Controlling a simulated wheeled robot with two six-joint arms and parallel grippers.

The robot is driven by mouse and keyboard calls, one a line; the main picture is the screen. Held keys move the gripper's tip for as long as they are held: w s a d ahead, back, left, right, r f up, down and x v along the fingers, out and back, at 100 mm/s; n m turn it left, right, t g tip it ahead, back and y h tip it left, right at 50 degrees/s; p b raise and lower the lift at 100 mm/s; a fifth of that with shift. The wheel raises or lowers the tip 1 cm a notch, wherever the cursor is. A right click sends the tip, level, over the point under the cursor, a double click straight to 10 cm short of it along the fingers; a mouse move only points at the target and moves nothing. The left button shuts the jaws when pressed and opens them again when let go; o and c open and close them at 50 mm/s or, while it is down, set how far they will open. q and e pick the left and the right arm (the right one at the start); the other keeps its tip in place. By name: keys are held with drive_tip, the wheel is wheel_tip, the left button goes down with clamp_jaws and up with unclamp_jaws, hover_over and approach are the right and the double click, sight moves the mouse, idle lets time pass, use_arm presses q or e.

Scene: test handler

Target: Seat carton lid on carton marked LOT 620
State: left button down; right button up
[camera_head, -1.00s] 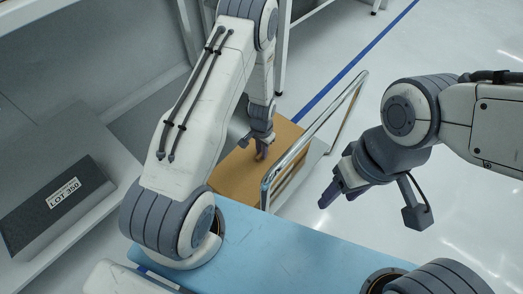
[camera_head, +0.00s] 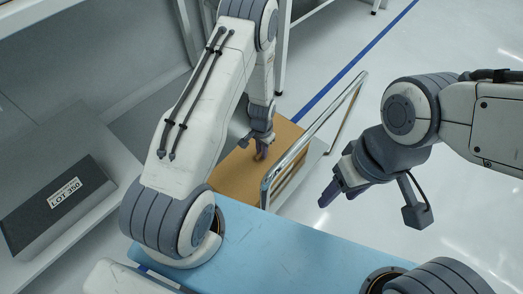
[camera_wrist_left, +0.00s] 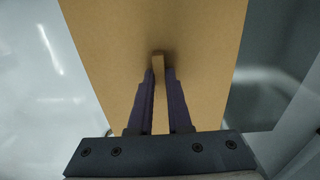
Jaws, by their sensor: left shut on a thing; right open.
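A tan carton lid (camera_head: 233,172) lies under my left gripper (camera_head: 261,152), behind the chrome rail of a cart. In the left wrist view the flat tan top of the lid (camera_wrist_left: 205,35) fills the middle. My left gripper's dark fingers (camera_wrist_left: 160,78) are shut on a narrow tan grip standing up from it. Whether the lid rests on something or hangs just above it is hidden. My right gripper (camera_head: 331,194) is open and empty, over the floor to the right of the rail. No label reading LOT 620 is visible.
A dark carton (camera_head: 85,218) labelled LOT 350 stands on a grey surface at the left. The cart's chrome rail (camera_head: 268,187) rises close to the right of the lid. Pale floor with a blue line (camera_head: 335,82) is open at the right.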

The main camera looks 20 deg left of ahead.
use_arm(q)
drive_tip(key=shift+f+b, duration=0.3)
drive_tip(key=shift+f, duration=0.4)
idle(0.3)
idle(0.5)
idle(0.5)
drive_tip(key=c, duration=1.1)
unclamp_jaws()
drive_tip(key=shift+o, duration=0.2)
drive_tip(key=shift+r+p, duration=0.15)
drive_tip(key=shift+p, duration=0.15)
drive_tip(key=shift+r+p, duration=0.9)
drive_tip(key=shift+r, duration=0.05)
drive_tip(key=shift+f, duration=0.1)
